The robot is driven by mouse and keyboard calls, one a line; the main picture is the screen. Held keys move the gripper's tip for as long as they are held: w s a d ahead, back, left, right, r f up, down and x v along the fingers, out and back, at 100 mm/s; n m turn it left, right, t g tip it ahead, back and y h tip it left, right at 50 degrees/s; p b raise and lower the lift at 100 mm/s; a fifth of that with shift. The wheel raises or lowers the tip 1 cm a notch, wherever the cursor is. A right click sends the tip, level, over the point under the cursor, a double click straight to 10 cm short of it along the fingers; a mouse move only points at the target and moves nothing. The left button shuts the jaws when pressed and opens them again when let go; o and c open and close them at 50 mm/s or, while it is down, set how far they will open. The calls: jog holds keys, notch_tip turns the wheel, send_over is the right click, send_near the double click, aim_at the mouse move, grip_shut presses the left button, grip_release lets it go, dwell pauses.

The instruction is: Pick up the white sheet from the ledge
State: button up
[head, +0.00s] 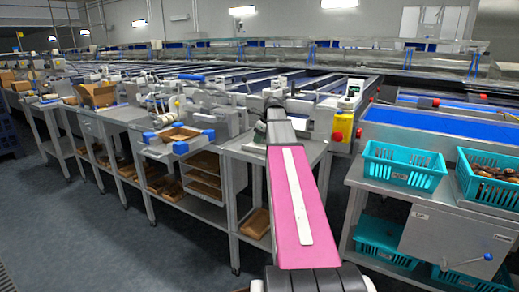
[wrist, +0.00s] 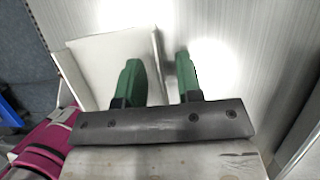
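The white sheet (wrist: 105,62) lies on a brushed grey metal surface (wrist: 265,50), the ledge, in the upper left of the wrist view. My gripper (wrist: 160,80) has two green fingers with a clear gap between them. The left finger overlaps the sheet near its right edge, and the right finger is over bare metal. The sheet's right edge runs between the fingers. I cannot tell whether either finger touches it. In the head view my pink arm reaches forward to the bench, and I cannot make out the sheet or the fingers there.
A steel bench (head: 228,150) with machines runs across the left and middle. A yellow box with a red button (head: 338,135) stands right of my arm. Teal baskets (head: 402,167) sit on the right-hand table. The grey floor (head: 90,235) at front left is free.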

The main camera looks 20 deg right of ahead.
grip_shut()
jog(key=shift+r, duration=0.1)
